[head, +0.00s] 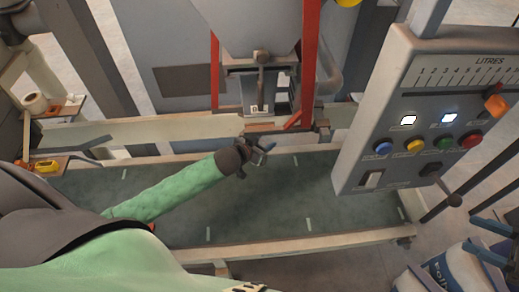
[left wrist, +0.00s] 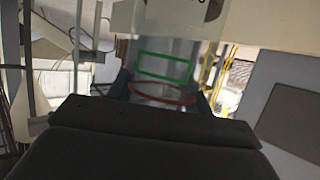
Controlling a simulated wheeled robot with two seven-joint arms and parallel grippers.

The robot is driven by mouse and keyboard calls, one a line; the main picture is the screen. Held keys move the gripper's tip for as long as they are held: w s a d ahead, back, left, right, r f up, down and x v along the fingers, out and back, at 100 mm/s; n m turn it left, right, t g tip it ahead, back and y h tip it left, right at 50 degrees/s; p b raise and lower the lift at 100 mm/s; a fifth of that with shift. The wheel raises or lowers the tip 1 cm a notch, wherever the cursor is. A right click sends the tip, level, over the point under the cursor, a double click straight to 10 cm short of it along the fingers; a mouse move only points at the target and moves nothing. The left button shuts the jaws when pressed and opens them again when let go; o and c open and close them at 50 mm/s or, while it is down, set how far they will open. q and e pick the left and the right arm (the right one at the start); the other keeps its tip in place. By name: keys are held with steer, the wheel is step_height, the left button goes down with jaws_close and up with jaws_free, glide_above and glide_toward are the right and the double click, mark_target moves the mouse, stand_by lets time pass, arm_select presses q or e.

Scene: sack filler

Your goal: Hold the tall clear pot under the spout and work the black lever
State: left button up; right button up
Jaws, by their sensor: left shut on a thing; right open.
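My left gripper (head: 264,148) is at the end of the green-sleeved arm, above the dark green bed and nearer to me than the spout (head: 258,100). In the left wrist view its blue fingers are shut on the tall clear pot (left wrist: 165,75), which has a green rectangle and a red ring. The pot can hardly be made out in the head view. A pale part with dark marks hangs above it in the wrist view; whether the mouth is centred under the spout I cannot tell. My right gripper (head: 490,240) is open at the right edge.
A grey control panel (head: 405,130) with coloured buttons and a litres scale stands at the right. Red posts (head: 310,60) flank the spout. Printed sacks (head: 455,270) lie lower right. A shelf with a yellow tape measure (head: 46,167) is at left. The bed (head: 290,205) is clear.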

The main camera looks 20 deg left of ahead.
mark_target(456, 200)
steer(key=w+d, duration=0.5)
steer(key=x, duration=0.5)
steer(key=r+x, duration=0.1)
steer(key=x, duration=0.2)
steer(key=shift+w+a, duration=0.25)
steer(key=shift+a, duration=0.15)
arm_select(q)
steer(key=shift+d, duration=0.2)
arm_select(e)
steer(key=shift+w+a+f, duration=0.1)
steer(key=shift+a+f, duration=0.25)
steer(key=shift+a, duration=0.05)
steer(key=shift+o, duration=0.2)
steer(key=shift+a, duration=0.1)
arm_select(q)
steer(key=shift+w, duration=0.1)
arm_select(e)
steer(key=shift+c, duration=1.2)
steer(key=shift+o, duration=0.5)
steer(key=shift+a+f, duration=0.1)
